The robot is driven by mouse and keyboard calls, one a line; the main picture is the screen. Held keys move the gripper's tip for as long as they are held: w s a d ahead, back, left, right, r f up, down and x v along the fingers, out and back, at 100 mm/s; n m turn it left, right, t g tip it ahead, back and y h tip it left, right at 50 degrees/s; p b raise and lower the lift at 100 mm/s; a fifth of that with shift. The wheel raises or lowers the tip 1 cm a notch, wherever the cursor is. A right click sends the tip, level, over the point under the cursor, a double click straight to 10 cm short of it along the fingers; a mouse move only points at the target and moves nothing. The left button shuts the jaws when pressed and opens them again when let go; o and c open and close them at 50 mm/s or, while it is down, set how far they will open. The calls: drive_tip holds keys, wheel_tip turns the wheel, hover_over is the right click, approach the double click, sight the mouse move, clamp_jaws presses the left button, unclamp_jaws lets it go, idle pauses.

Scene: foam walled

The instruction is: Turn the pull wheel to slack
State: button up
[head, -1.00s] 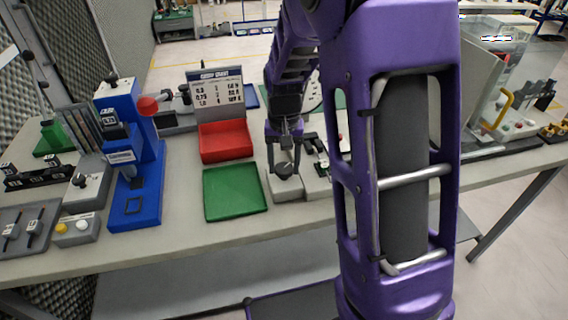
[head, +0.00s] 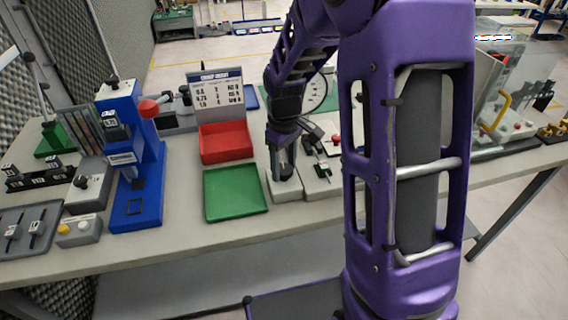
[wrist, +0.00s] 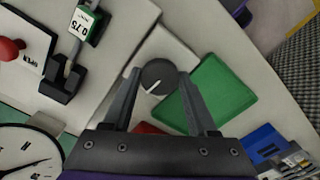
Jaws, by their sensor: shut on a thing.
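The pull wheel (wrist: 159,76) is a dark round knob with a white pointer line, on a pale grey block (wrist: 170,48). The block also shows in the head view (head: 284,190). My gripper (wrist: 160,80) points down with one finger on each side of the wheel and is shut on it. In the head view my gripper (head: 284,172) stands over the block, and the fingers mostly hide the wheel. In the wrist view the pointer line runs toward the lower left of the knob.
A green tray (head: 235,193) and a red bin (head: 225,142) stand left of the block. A unit with a red knob (wrist: 10,49) and a 0.75 tag (wrist: 80,24) is beside it. A dial gauge (wrist: 25,155) is close by. A blue press (head: 135,165) stands farther left.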

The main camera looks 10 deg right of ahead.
sight(284, 169)
drive_tip(key=shift+n, duration=0.5)
drive_tip(key=o, duration=1.4)
drive_tip(key=shift+c, duration=0.2)
wheel_tip(284, 169, up, 18)
drive_tip(key=p, duration=0.2)
drive_tip(key=shift+f, duration=0.25)
